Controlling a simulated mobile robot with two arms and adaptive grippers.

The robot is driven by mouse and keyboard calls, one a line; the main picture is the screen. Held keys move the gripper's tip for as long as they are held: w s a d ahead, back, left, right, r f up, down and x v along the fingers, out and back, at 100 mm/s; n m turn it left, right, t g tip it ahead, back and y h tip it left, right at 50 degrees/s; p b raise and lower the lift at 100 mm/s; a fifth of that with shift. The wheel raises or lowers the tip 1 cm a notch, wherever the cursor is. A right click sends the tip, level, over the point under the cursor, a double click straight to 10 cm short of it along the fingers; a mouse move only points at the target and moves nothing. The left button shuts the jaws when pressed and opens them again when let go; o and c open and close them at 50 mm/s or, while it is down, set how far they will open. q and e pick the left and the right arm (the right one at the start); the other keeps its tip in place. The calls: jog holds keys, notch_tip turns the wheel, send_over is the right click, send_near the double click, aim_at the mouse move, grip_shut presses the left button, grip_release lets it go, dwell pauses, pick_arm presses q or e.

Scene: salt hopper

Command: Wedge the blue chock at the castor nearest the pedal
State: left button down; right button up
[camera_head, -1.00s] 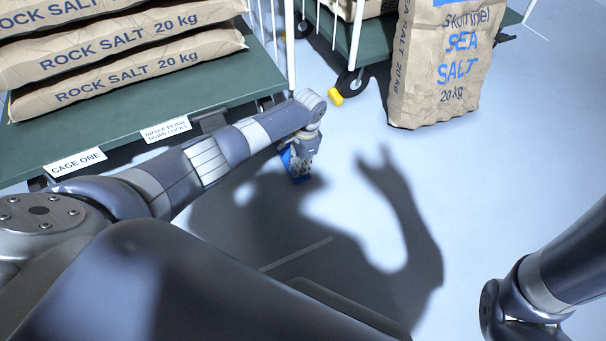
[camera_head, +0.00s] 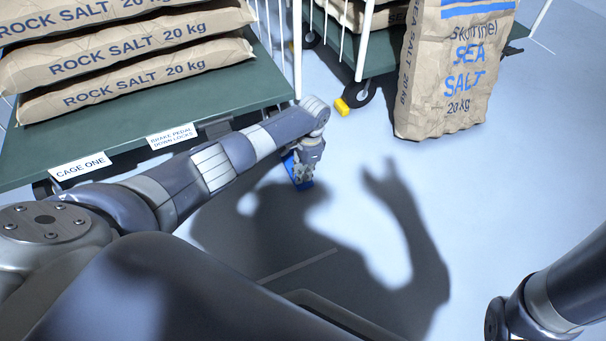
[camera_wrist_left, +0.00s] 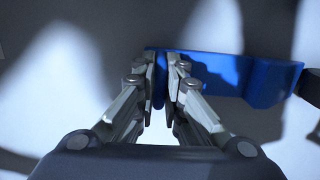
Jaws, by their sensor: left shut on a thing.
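The blue chock (camera_head: 299,182) is at floor level beside the front right corner of cage one (camera_head: 110,140). My left gripper (camera_head: 306,171) points down at it from above. In the left wrist view the gripper (camera_wrist_left: 166,85) is shut on a thin upright part of the blue chock (camera_wrist_left: 262,80), whose body extends to the right. A dark shape, which I cannot make out, is by its right end. The brake pedal label (camera_head: 172,137) is on the cage's front edge, beside a dark pedal-like part (camera_head: 217,128). My left arm hides the castor there. My right gripper is out of view.
A second cage (camera_head: 380,50) stands behind, with a yellow chock (camera_head: 342,106) at its castor (camera_head: 360,93). A sea salt bag (camera_head: 445,100) stands on the floor to the right. Rock salt bags (camera_head: 130,75) load cage one. Open floor lies in front, under my shadow.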

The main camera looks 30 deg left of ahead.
pick_arm(q)
jog(key=shift+w+a+f+b, duration=0.25)
jog(key=shift+w+a+b, duration=0.35)
jog(key=shift+a+b, duration=0.2)
jog(key=shift+w+a, duration=0.25)
jog(key=shift+a, duration=0.15)
dwell(0.4)
jog(key=c, duration=1.6)
grip_release()
jog(key=shift+s+d, duration=0.1)
